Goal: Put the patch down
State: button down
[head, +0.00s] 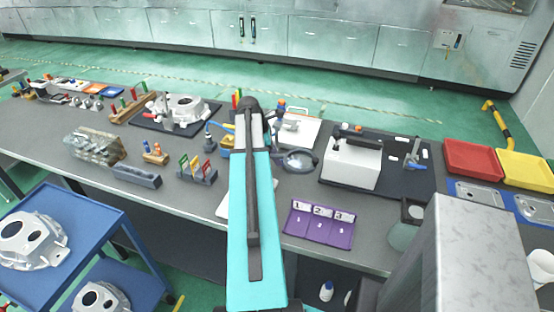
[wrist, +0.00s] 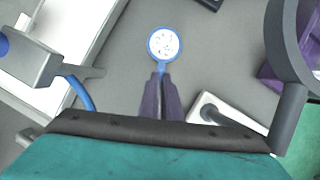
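The patch (wrist: 164,43) shows in the wrist view as a small round disc with a white speckled face and a blue rim. A short blue tab runs from it toward my gripper (wrist: 160,76). The two dark purple fingers are close together on the tab, with the disc beyond their tips. The grey surface lies behind the disc; I cannot tell how high above it the patch is. In the head view my turquoise arm hides the gripper and the patch.
A magnifier ring (wrist: 300,40) on a dark stand is close on the right in the wrist view. A grey block (wrist: 28,61) with a blue cable is on the left. In the head view a purple numbered holder (head: 318,226) lies near the bench's front edge.

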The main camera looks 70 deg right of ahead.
jog(key=shift+f, duration=0.6)
jog(key=shift+f, duration=0.1)
jog(key=c, duration=2)
grip_release()
jog(key=shift+b+v, duration=1.5)
jog(key=shift+v, duration=4.6)
jog(key=shift+o, duration=0.4)
jog(key=shift+s, duration=0.1)
